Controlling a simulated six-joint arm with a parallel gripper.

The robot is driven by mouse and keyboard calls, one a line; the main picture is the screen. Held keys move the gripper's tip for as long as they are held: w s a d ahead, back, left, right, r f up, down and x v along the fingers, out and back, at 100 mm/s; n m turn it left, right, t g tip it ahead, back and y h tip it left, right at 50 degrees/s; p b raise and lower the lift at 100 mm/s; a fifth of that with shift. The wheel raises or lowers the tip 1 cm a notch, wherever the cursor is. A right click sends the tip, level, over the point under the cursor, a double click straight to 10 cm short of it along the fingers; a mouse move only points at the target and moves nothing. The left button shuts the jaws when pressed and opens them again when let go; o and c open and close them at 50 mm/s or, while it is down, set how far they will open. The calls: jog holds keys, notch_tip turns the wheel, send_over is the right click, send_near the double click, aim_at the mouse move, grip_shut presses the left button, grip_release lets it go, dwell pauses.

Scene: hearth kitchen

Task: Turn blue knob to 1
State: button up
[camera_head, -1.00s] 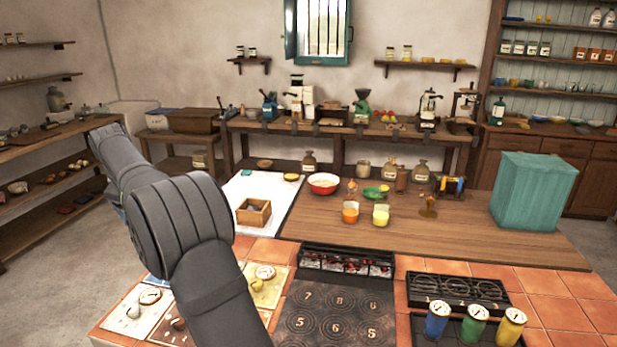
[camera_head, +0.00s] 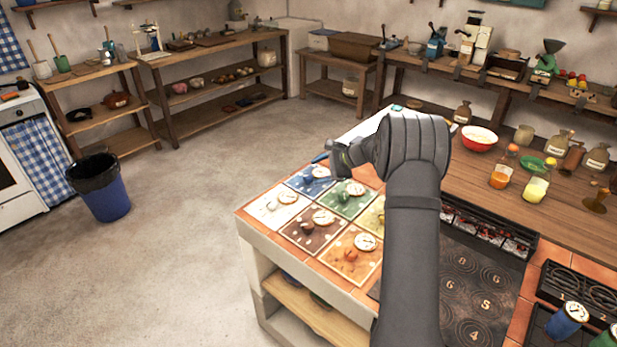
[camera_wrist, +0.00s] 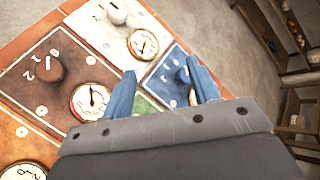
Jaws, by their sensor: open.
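The blue panel (camera_head: 320,188) lies at the far edge of a group of coloured knob panels on the tiled counter in the head view. It carries a round white dial (camera_head: 321,172) and a small blue knob (camera_head: 307,179). The blue panel also shows in the wrist view (camera_wrist: 166,82), with the blue knob (camera_wrist: 183,75) partly hidden behind the right finger. My gripper (camera_wrist: 165,88) is open, its two blue fingers spread above the blue panel. I cannot tell whether a finger touches the knob. The knob's setting is not readable.
Neighbouring panels are white (camera_head: 277,204), brown (camera_head: 312,229), green (camera_head: 350,199) and orange (camera_head: 351,256), each with a knob and dial. The black stove plate (camera_head: 470,290) lies right of my arm. Open floor lies to the left, with a blue bin (camera_head: 105,195).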

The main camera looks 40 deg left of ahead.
aim_at(309, 176)
jog(key=w+d+f+m+t+y, duration=0.1)
jog(key=w+m, duration=0.1)
jog(key=m, duration=0.2)
jog(key=w+d+f+m+t+y, duration=0.1)
jog(key=w+d+f+m, duration=0.1)
jog(key=m, duration=0.2)
jog(key=w+d+f+m+t+y, duration=0.1)
jog(key=w+d+m, duration=0.1)
jog(key=m, duration=0.2)
jog(key=shift+w+d+f, duration=0.2)
jog(key=shift+f, duration=0.15)
jog(key=shift+a+f+m, duration=0.1)
jog(key=shift+a+m, duration=0.05)
jog(key=shift+m, duration=0.15)
jog(key=x, duration=1.7)
jog(key=shift+a+r, duration=0.1)
jog(key=shift+r, duration=0.1)
jog(key=c, duration=1)
